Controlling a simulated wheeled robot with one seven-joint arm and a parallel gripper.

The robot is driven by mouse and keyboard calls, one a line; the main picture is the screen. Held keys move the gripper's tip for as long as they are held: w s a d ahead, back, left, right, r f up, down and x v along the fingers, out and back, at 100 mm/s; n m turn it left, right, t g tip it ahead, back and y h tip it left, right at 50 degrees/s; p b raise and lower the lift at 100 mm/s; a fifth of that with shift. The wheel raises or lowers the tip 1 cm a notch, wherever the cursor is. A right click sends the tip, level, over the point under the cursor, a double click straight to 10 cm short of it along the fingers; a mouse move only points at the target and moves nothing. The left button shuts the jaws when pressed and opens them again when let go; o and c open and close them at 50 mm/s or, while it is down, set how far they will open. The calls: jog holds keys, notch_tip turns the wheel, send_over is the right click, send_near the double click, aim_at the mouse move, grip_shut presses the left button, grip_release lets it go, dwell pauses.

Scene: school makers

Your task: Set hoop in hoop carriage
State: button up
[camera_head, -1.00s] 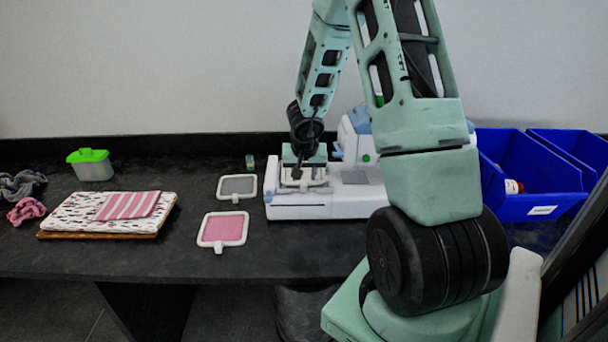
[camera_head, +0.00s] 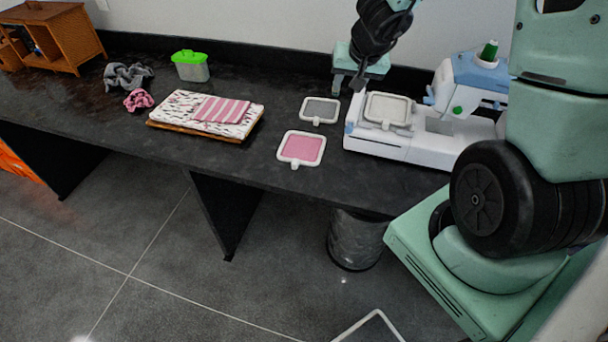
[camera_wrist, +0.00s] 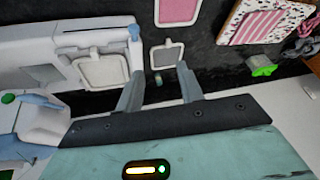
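A white-framed hoop with beige fabric (camera_head: 388,109) lies on the left arm of the white and blue embroidery machine (camera_head: 395,146), over the hoop carriage area. It also shows in the wrist view (camera_wrist: 101,70). I cannot tell whether it is fully seated. My gripper (camera_head: 348,86) is raised behind and left of this hoop, apart from it. Its two fingers are spread and empty in the wrist view (camera_wrist: 160,90). A grey hoop (camera_head: 320,110) and a pink hoop (camera_head: 302,147) lie flat on the black table left of the machine.
A fabric stack on a board (camera_head: 208,113), a green-lidded container (camera_head: 191,66), scrunchies (camera_head: 128,76) and a wooden cabinet (camera_head: 50,38) stand further left. A bin (camera_head: 355,240) is under the table. The wall is close behind. A small green item (camera_wrist: 158,78) shows near my fingers.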

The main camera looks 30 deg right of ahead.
jog(key=s+a+r+n+g+y, duration=0.1)
jog(key=s+a+r+n+y, duration=0.15)
jog(key=a, duration=0.55)
jog(key=s+a+r+n+y, duration=0.1)
jog(key=s+a+n, duration=0.15)
jog(key=a, duration=0.55)
jog(key=s+a+r+n+g+y, duration=0.1)
jog(key=s+a+n+y, duration=0.15)
jog(key=a, duration=0.55)
jog(key=s+a+r+n+g+h, duration=0.1)
jog(key=s+a+n+h, duration=0.1)
jog(key=s, duration=0.6)
jog(key=s+a+n+g+h, duration=0.2)
jog(key=s+n, duration=0.3)
jog(key=s, duration=0.4)
jog(key=shift+s+a+r, duration=0.15)
jog(key=shift+a+r, duration=0.2)
jog(key=shift+a, duration=0.35)
jog(key=shift+f, duration=0.1)
